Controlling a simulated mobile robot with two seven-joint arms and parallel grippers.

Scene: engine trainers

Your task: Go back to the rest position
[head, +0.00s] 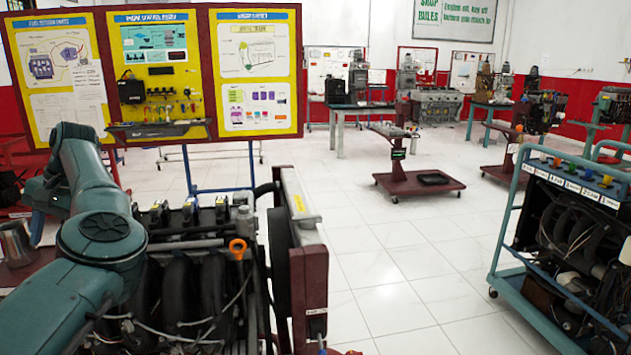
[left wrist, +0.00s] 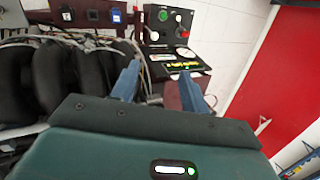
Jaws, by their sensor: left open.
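My left gripper (left wrist: 160,88) shows in the left wrist view with its two blue fingers apart and nothing between them. Beyond the fingertips are the black hoses of an engine and a dark panel (left wrist: 170,62) with coloured knobs; I cannot tell the exact gap. In the head view my left arm is bent on the left side, in front of the engine trainer (head: 205,290), and its fingers cannot be made out there. My right gripper is in neither view.
A yellow display board (head: 155,75) in a red frame stands behind the engine. A second engine trainer on a teal cart (head: 497,285) is at the right. A red wheeled stand (head: 420,185) is farther back. The white tiled floor (head: 390,280) between them is clear.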

